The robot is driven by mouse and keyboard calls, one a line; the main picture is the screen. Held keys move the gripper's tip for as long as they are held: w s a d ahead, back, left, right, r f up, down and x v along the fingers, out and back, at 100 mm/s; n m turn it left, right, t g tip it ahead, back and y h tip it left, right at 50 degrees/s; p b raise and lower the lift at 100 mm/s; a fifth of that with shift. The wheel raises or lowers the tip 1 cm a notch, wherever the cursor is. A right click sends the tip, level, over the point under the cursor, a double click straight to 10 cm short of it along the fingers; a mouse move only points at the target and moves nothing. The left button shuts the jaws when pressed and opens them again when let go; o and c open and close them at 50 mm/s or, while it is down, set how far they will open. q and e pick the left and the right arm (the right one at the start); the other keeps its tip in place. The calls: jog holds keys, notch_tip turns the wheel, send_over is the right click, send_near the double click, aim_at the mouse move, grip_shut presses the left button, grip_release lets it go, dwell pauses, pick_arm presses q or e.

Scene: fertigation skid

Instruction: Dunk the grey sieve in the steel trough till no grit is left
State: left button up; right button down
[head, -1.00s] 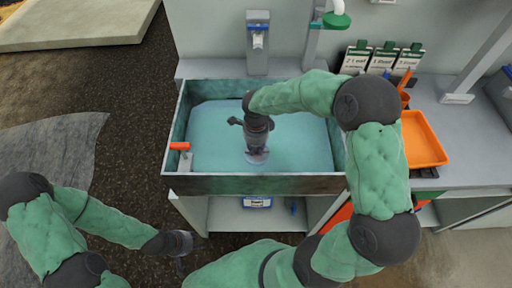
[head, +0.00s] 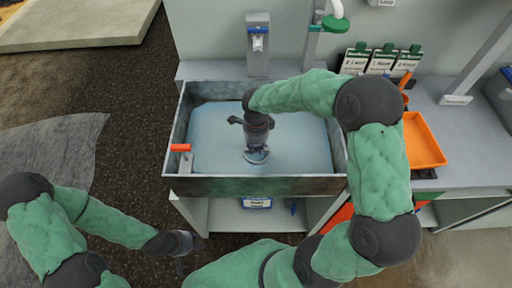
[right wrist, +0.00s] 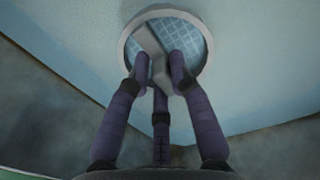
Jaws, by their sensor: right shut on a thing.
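The steel trough (head: 255,185) holds pale blue water (head: 215,140). My right gripper (head: 257,147) is inside the trough's outline, pointing down, shut on the grey sieve (head: 257,156). In the right wrist view the sieve (right wrist: 207,45) is a round pale rim with a blue-looking mesh. My fingers (right wrist: 155,75) close on a grey bar across it and hide part of the mesh. No grit shows on the visible mesh. I cannot tell whether the sieve is under or just above the water. My left gripper (head: 182,248) hangs left of the trough, its fingers unclear.
An orange-handled valve (head: 181,148) sits at the trough's left front rim. A grey dispenser (head: 258,42) and a green-white spout (head: 334,22) stand behind. An orange tray (head: 424,142) and several cards (head: 382,60) are on the right counter.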

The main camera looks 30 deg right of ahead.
notch_tip(320, 180, up, 17)
jog(key=p, duration=1)
jog(key=shift+p, duration=0.35)
dwell(0.6)
dwell(1.0)
